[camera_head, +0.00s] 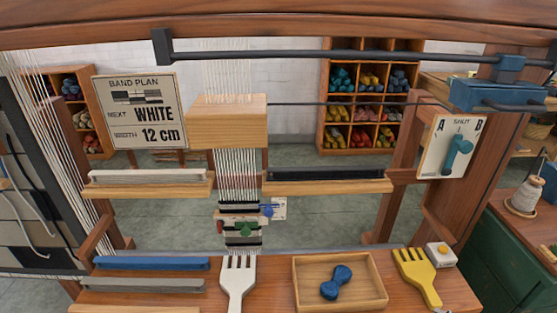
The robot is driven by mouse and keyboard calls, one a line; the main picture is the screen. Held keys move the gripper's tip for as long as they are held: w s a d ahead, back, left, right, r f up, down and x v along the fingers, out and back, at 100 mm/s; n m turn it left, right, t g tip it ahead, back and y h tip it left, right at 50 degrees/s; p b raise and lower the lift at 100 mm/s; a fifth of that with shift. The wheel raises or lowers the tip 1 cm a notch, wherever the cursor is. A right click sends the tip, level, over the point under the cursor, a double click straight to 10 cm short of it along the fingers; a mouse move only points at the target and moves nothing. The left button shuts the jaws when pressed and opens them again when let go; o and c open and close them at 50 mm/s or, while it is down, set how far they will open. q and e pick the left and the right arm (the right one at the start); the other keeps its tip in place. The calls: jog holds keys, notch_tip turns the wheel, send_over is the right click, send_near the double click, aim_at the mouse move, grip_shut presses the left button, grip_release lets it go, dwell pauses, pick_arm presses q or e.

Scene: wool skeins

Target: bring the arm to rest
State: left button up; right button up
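Neither of my grippers nor my arms shows in the head view. A wooden loom fills the middle, with pale warp threads (237,172) running down through a wooden block (228,121) to a short striped woven band (240,233). On the right post, a board marked A, SHUT and B carries a blue-grey lever (458,150). A sign (141,108) at the left reads BAND PLAN, NEXT WHITE, WIDTH 12 cm.
The front bench holds a white comb (238,283), a yellow comb (419,277), a wooden tray (377,298) with a blue skein (336,282), and blue and grey bars (150,263) at left. A dark rail (310,56) crosses above. Wool shelves (323,95) stand behind.

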jog(key=s+d+m+g+h, duration=0.1)
jog(key=s+d+g+h, duration=0.15)
jog(key=s+d, duration=0.35)
jog(key=w+a+f+m+t+y, duration=0.1)
jog(key=a+f+t+y, duration=0.1)
jog(key=a+f, duration=0.4)
jog(key=w+a+f+m+t+y+p, duration=0.1)
jog(key=a+f+y, duration=0.4)
jog(key=a, duration=0.5)
jog(key=shift+a+f+m+t, duration=0.4)
jog(key=shift+f+m+t, duration=0.1)
jog(key=shift+f+t, duration=0.45)
jog(key=shift+w, duration=0.15)
